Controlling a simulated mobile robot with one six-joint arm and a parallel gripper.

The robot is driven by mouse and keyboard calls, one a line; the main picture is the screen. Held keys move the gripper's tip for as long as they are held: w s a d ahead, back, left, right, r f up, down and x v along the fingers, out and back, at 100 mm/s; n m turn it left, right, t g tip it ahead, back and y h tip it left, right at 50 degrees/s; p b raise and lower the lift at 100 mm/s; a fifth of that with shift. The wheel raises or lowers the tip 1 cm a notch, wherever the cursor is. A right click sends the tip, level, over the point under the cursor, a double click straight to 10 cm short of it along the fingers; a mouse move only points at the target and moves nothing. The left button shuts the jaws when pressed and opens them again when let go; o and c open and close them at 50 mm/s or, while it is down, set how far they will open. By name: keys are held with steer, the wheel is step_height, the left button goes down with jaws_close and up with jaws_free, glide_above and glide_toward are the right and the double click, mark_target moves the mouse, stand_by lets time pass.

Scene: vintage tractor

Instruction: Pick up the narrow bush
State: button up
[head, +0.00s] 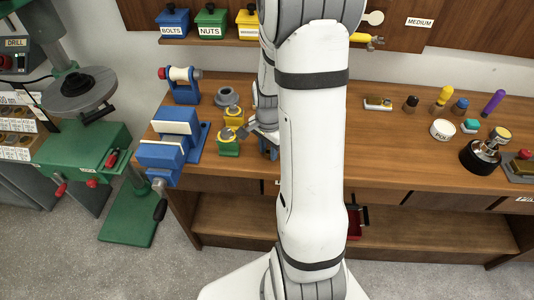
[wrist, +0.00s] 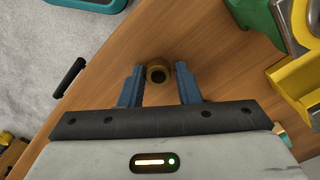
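The narrow bush (wrist: 153,79) shows in the wrist view as a small brass-coloured ring with a dark hole, on the wooden bench top. It lies between the fingertips of my gripper (wrist: 160,70), near their front ends. The two blue fingers are apart, one on each side of it, with a visible gap on both sides. I cannot tell the height of the fingertips above the bench. In the head view my arm covers the bush, and only part of my gripper (head: 268,142) shows beside the arm.
The wooden bench (head: 400,158) continues to the right. Green-and-yellow fixtures (head: 229,146) stand left of my gripper; yellow and green parts (wrist: 300,78) are close on the right in the wrist view. A blue vise (head: 172,152) is further left. The bench edge has a black handle (wrist: 68,77).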

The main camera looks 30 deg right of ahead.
jaws_close()
